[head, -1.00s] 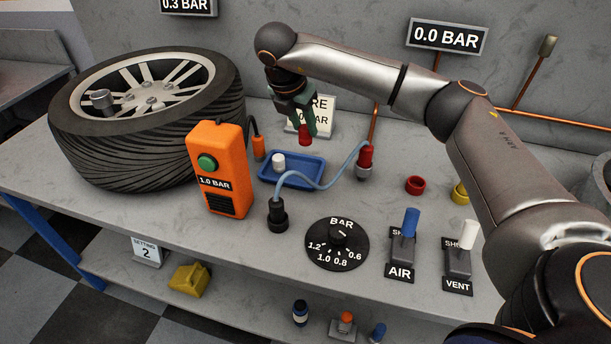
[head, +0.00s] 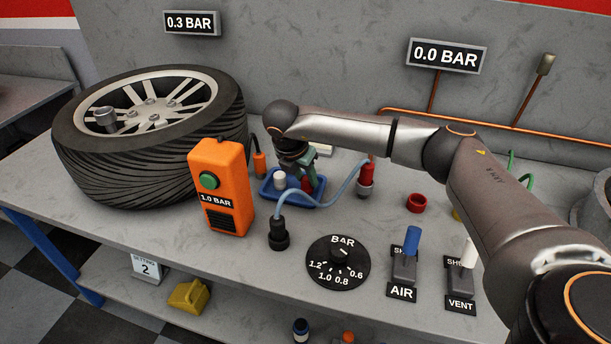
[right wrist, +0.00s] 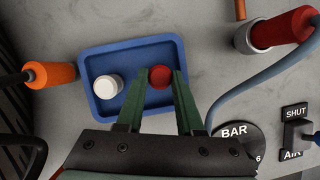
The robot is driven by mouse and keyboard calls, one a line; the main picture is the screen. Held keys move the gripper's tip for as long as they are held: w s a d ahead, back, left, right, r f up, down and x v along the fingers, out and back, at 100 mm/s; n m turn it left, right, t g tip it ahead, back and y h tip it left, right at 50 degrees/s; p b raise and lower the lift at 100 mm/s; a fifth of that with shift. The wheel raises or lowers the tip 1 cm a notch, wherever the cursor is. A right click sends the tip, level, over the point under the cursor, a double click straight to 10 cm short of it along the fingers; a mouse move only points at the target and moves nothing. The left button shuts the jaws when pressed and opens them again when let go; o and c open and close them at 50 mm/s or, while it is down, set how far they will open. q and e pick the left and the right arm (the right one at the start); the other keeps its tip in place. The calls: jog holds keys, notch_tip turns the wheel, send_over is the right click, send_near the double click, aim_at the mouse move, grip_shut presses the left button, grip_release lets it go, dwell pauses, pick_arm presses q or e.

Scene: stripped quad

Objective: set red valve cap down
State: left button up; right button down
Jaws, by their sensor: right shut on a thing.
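The red valve cap (right wrist: 160,77) is between the green fingertips of my right gripper (right wrist: 159,88) in the right wrist view. The gripper is shut on it, over the right half of the blue tray (right wrist: 103,53). In the head view my right gripper (head: 307,180) reaches down into the tray (head: 283,200), and only a bit of the red cap (head: 308,184) shows. A white cap (right wrist: 108,86) stands in the left half of the tray, apart from the red cap. I cannot tell whether the red cap touches the tray floor. My left gripper is not in view.
The orange 1.0 BAR box (head: 222,190) and the tire (head: 150,135) stand left of the tray. A blue-grey hose (head: 325,202) curves past the tray's front and right side to a red-topped fitting (head: 366,175). A red ring (head: 416,203) lies farther right.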

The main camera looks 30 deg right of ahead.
jog(key=shift+f, duration=0.25)
jog(key=c, duration=0.5)
grip_release()
jog(key=shift+r, duration=0.1)
jog(key=shift+c, duration=0.2)
jog(key=shift+a+r, duration=0.1)
jog(key=shift+r, duration=0.35)
jog(key=v, duration=1.1)
jog(key=shift+r, duration=0.25)
